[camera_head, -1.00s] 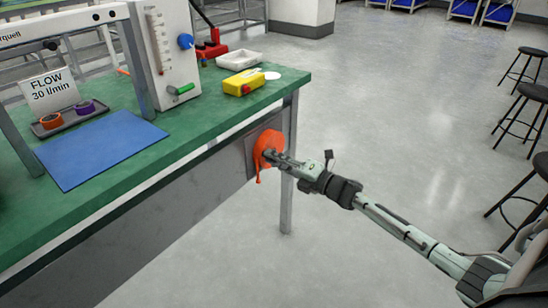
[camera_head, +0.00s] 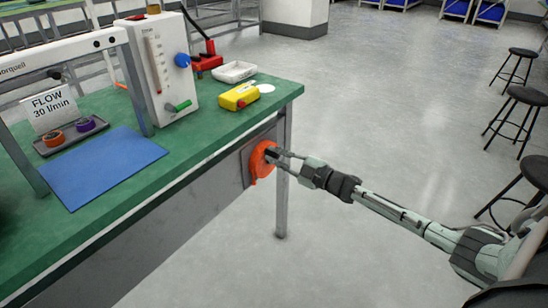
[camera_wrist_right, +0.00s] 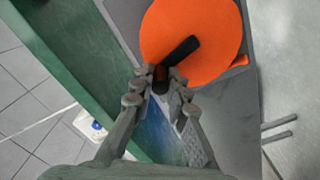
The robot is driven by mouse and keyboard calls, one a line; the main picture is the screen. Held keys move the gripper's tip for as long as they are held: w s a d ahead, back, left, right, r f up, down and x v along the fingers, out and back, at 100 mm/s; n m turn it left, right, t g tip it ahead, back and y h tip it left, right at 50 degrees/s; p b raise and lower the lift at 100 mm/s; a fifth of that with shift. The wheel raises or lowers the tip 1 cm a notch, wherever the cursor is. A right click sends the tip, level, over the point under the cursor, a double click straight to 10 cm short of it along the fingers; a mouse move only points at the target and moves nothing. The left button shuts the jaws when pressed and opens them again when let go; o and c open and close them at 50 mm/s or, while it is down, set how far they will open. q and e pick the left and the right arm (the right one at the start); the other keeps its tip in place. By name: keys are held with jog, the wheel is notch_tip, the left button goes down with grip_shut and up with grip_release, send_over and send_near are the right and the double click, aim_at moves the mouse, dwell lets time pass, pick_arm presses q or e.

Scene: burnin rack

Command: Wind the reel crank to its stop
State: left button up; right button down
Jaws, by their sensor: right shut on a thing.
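The orange reel (camera_head: 259,163) is mounted on the grey front panel at the right end of the green bench. In the right wrist view the reel (camera_wrist_right: 192,38) is a large orange disc with a black crank arm (camera_wrist_right: 183,49) across its face. My right gripper (camera_head: 273,153) reaches the reel from the right. In the right wrist view its fingers (camera_wrist_right: 161,80) are shut around the crank's dark knob, which is mostly hidden between them. My left gripper is not in view.
The green bench top (camera_head: 205,125) holds a yellow device (camera_head: 239,96), a white tray (camera_head: 235,71), a flow meter box (camera_head: 160,70) and a blue mat (camera_head: 100,165). A bench leg (camera_head: 283,180) stands just right of the reel. Black stools (camera_head: 524,96) stand far right; the floor between is clear.

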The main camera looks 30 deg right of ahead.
jog(key=shift+w+d+r+m, duration=0.15)
jog(key=shift+d+m, duration=0.2)
jog(key=shift+m, duration=0.35)
jog(key=shift+w+d+r+m, duration=0.15)
jog(key=shift+d+m, duration=0.15)
jog(key=shift+m, duration=0.4)
jog(key=shift+f, duration=0.1)
jog(key=c, duration=1.5)
grip_release()
jog(key=v, duration=1.2)
jog(key=shift+f, duration=0.1)
